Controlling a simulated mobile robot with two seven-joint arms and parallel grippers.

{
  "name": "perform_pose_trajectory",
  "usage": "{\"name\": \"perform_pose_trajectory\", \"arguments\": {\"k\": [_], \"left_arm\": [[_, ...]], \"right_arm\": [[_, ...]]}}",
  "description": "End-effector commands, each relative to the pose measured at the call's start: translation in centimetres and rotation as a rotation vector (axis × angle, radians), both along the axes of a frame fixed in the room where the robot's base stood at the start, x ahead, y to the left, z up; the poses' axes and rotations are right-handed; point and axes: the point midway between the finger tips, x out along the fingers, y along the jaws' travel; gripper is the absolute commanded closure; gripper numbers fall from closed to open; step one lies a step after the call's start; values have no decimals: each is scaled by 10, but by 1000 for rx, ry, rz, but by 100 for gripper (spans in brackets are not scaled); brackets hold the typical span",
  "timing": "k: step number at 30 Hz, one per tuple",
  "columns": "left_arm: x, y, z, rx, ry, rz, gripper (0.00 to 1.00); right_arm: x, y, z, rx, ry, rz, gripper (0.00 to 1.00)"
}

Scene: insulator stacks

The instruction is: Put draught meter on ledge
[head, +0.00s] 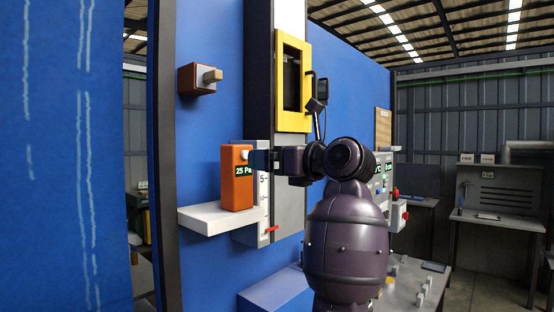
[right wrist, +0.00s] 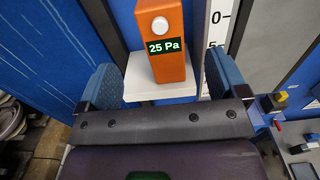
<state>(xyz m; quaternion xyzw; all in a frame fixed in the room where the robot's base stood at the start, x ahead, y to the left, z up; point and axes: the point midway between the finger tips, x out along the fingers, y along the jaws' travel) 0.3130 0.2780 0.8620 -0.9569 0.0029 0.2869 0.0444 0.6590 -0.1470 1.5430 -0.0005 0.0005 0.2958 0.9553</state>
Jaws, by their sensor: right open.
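The draught meter (head: 238,178) is an orange box with a pale round knob and a display reading 25 Pa. It stands upright on the white ledge (head: 197,216) fixed to the blue wall. In the right wrist view the meter (right wrist: 170,55) rests near the front of the ledge (right wrist: 137,80). My right gripper (head: 262,160) is beside the meter on its right in the head view. In the right wrist view its blue-padded fingers (right wrist: 162,75) are open, with gaps between them and the meter. My left gripper is in no view.
A scale strip (head: 263,190) with a red pointer is right of the ledge. Above are a yellow frame (head: 293,120) and a dark red box with a tan knob (head: 200,78). A blue block (head: 275,290) is below. A control panel (head: 385,180) stands behind my right arm.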

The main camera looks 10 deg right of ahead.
Motion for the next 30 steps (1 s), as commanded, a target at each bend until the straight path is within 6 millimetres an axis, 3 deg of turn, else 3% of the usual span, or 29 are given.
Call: {"name": "perform_pose_trajectory", "arguments": {"k": [10,14,17,20,25,30], "left_arm": [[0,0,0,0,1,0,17],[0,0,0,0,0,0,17],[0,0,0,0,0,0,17],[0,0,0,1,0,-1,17],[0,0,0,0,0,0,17],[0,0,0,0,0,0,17]], "right_arm": [[3,1,0,-1,-1,0,9],[8,-4,-15,-36,-10,-20,9],[17,-14,-48,-130,-37,-60,9],[26,-29,-96,-281,-79,-115,9],[32,-56,-185,-589,-148,-186,9],[22,-81,-274,-917,-204,-209,9]]}}
